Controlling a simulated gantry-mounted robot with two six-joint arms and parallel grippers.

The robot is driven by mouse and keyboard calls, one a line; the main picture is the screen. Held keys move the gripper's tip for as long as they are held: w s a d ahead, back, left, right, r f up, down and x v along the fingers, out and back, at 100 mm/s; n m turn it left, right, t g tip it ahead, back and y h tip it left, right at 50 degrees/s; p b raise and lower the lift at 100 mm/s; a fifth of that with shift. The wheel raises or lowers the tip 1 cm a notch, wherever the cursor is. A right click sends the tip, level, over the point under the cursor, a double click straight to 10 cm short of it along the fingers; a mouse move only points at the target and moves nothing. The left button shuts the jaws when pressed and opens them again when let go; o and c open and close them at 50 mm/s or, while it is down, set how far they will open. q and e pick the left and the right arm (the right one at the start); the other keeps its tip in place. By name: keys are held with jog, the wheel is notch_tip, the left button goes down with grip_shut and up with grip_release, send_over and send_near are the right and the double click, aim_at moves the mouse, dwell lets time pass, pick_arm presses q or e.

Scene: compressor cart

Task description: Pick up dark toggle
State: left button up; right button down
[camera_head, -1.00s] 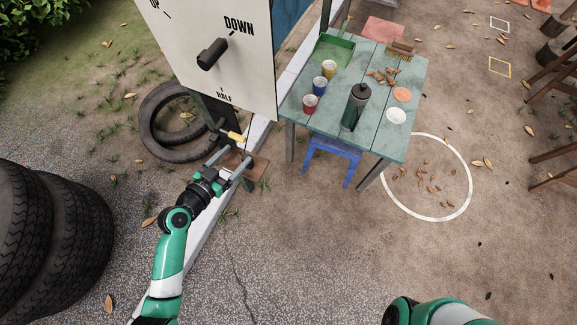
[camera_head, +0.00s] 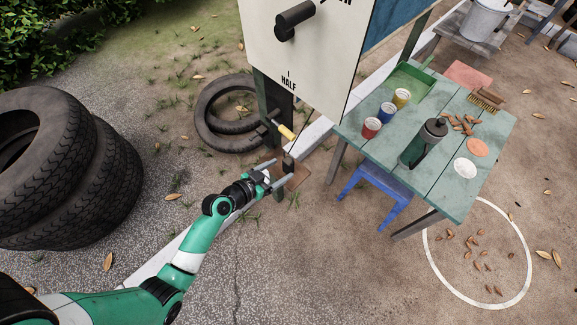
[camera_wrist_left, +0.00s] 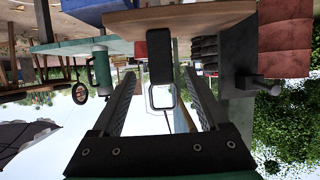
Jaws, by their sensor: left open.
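The dark toggle (camera_head: 288,164) is a small dark upright block on a small brown wooden board (camera_head: 297,181). In the left wrist view, which is upside down, the toggle (camera_wrist_left: 160,55) carries a metal loop at its free end, and the board (camera_wrist_left: 205,20) is at the top. My left gripper (camera_head: 283,170) is open, with its fingers on either side of the toggle; in the wrist view the gripper (camera_wrist_left: 160,74) shows a gap between each finger and the toggle. My right gripper is out of view.
A white panel (camera_head: 310,60) with a dark knob (camera_head: 295,20) stands just behind. A yellow-handled part (camera_head: 286,131) sticks out close to the board. A green table (camera_head: 440,185) with cups and a flask, and a blue stool (camera_head: 375,192), are at right. Tyres (camera_head: 75,165) stand at left.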

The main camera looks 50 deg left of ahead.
aim_at(285, 166)
pick_arm(q)
jog(key=shift+w+f, duration=0.25)
jog(key=shift+w, duration=0.1)
jog(key=b+x, duration=0.2)
jog(key=x, duration=0.2)
jog(key=shift+w+a+r, duration=0.1)
jog(key=shift+w+r, duration=0.05)
jog(key=shift+w, duration=0.15)
jog(key=shift+s, duration=0.1)
grip_shut()
